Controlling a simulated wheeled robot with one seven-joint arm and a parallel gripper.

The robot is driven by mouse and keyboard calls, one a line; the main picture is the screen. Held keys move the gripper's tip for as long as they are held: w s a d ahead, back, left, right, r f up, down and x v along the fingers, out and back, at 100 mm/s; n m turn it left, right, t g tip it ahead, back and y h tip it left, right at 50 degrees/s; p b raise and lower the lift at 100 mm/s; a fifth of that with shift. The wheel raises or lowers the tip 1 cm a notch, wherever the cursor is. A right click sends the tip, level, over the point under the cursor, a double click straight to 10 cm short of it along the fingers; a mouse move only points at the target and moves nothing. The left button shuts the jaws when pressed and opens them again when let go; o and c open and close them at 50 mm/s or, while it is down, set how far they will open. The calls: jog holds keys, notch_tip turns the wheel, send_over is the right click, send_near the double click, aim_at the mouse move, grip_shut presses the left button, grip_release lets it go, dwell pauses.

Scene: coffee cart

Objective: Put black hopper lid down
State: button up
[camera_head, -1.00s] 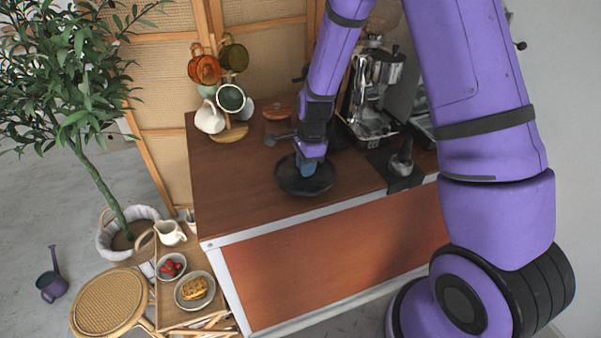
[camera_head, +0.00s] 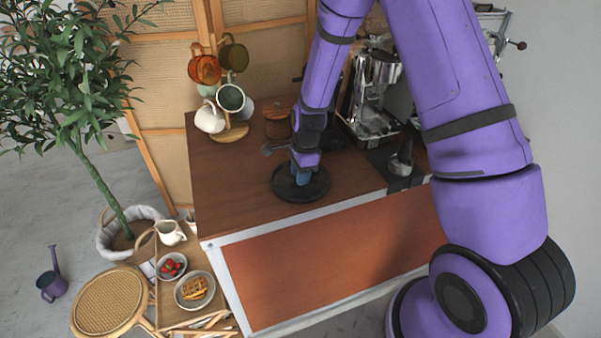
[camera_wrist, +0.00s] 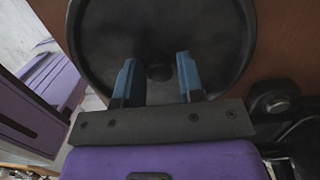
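The black hopper lid (camera_head: 318,187) is a round dark disc lying flat on the brown counter near its front edge. In the wrist view the lid (camera_wrist: 205,25) fills the upper middle, with a small round knob (camera_wrist: 159,72) at its centre. My gripper (camera_head: 301,179) is right above the lid, pointing down. In the wrist view my gripper's blue fingers (camera_wrist: 156,60) stand apart on either side of the knob, with a gap on both sides. The gripper is open.
A mug tree with several mugs (camera_head: 230,97) stands at the back left of the counter (camera_head: 225,185). The espresso machine (camera_head: 372,90) stands at the back right, with a tamper (camera_head: 402,160) in front. The counter left of the lid is clear.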

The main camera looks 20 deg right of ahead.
jog(key=shift+o, duration=0.9)
notch_tip(320, 180, up, 12)
jog(key=d, duration=0.1)
jog(key=shift+d+r, duration=0.25)
jog(key=s+d+r+n+t, duration=0.1)
jog(key=s+r+n, duration=0.35)
jog(key=r, duration=0.45)
jog(key=s+d+r+n+t, duration=0.1)
jog(key=s+r+n, duration=0.4)
jog(key=r, duration=0.4)
jog(key=s+d+r+n+t, duration=0.1)
jog(key=s+r+n, duration=0.1)
jog(key=s, duration=0.4)
jog(key=s+d+r+n+t+h, duration=0.1)
jog(key=s+r+n, duration=0.2)
jog(key=s, duration=0.4)
jog(key=s+d+r+n+t, duration=0.1)
jog(key=s+r+n, duration=0.1)
jog(key=s, duration=0.4)
jog(key=shift+s+d+r+n, duration=0.15)
jog(key=shift+s+r+n, duration=0.25)
jog(key=shift+n, duration=0.35)
